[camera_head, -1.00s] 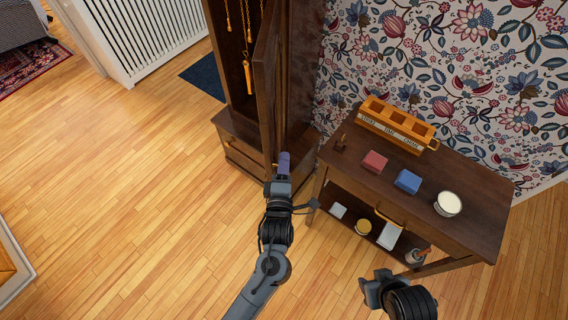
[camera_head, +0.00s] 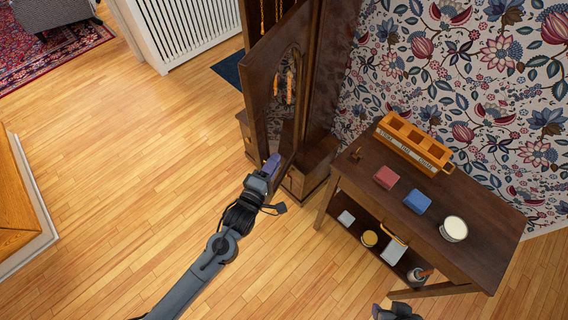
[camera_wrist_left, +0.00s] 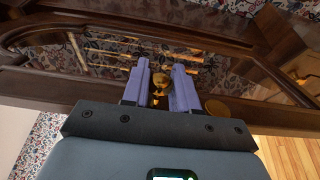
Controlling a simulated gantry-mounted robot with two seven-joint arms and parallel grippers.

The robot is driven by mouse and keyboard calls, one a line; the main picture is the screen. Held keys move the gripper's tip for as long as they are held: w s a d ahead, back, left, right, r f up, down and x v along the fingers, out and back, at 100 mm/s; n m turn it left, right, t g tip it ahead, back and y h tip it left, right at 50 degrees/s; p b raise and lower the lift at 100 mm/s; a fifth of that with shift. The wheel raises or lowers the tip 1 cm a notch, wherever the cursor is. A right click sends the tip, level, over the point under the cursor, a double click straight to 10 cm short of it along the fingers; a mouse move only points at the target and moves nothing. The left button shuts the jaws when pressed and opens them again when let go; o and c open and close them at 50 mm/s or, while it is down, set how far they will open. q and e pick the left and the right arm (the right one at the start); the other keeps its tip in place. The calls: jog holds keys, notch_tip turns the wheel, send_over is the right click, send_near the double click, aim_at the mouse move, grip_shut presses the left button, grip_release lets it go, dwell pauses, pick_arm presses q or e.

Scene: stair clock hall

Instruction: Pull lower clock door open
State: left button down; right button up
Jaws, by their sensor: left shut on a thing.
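The tall dark wooden clock case (camera_head: 333,65) stands against the wall at the upper middle of the head view. Its lower door (camera_head: 257,82), a wooden frame with a glass pane, stands swung out from the case. My left gripper (camera_head: 271,166) is at the door's lower edge, its purple fingers against it. In the left wrist view the fingers (camera_wrist_left: 161,88) are shut on a small brass knob (camera_wrist_left: 160,80) on the door frame (camera_wrist_left: 60,86). My right gripper (camera_head: 398,312) shows only in part at the bottom edge; its fingers are hidden.
A dark side table (camera_head: 462,212) stands to the right, bearing an orange compartment box (camera_head: 414,146), a red block (camera_head: 386,177), a blue block (camera_head: 417,201) and a white-topped round tub (camera_head: 454,229). Its lower shelf holds small items. Wooden floor (camera_head: 140,180) is clear at left.

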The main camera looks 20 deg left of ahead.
pick_arm(q)
jog(key=shift+f, duration=0.15)
jog(key=c, duration=1)
grip_release()
jog(key=shift+o, duration=0.3)
jog(key=shift+s, duration=0.1)
jog(key=s+a+p, duration=0.1)
jog(key=s, duration=0.9)
jog(key=shift+s, duration=0.3)
jog(key=shift+a, duration=0.1)
